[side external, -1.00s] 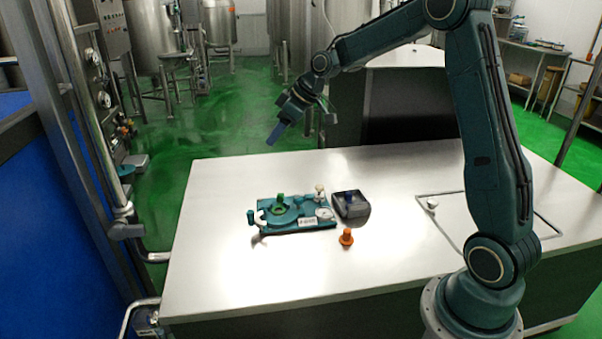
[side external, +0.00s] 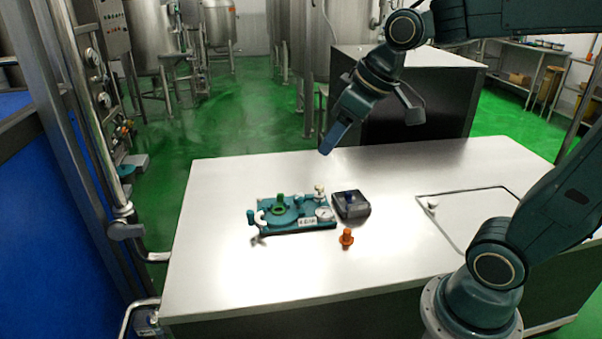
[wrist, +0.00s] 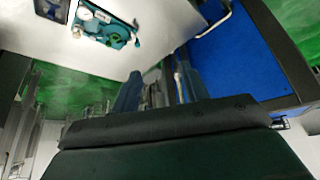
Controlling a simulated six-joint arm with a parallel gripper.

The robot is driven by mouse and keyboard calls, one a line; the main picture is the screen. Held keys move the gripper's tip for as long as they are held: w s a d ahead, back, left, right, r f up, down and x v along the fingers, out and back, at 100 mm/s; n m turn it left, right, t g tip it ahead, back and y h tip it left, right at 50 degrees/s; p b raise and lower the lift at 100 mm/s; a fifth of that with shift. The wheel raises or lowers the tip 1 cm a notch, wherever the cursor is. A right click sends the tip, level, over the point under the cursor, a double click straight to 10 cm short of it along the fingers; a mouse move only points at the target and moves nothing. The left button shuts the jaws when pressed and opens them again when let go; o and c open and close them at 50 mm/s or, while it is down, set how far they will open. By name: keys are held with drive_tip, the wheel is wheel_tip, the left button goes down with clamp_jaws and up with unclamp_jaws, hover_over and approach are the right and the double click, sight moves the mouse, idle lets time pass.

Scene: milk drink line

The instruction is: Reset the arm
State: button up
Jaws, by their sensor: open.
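My gripper (side external: 328,147) is in the air above the far side of the steel table (side external: 230,285), pointing down and to the left. It is open, with nothing seen between the fingers. In the wrist view the two blue fingers of my gripper (wrist: 155,90) stand apart. The teal fixture (side external: 293,214) with a green ring part on it sits on the table, below and left of my gripper. The fixture also shows upside down in the wrist view (wrist: 110,30).
A dark box (side external: 350,206) with a blue part in it stands right of the fixture. An orange part (side external: 346,238) stands in front of the box. A white knob (side external: 432,206) sits by a thin outlined area at the right. The table's left and front areas are clear.

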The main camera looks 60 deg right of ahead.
drive_tip(key=s+f+m, duration=0.2)
drive_tip(key=s, duration=1)
drive_tip(key=shift+a+f+h, duration=0.3)
drive_tip(key=shift+a, duration=0.15)
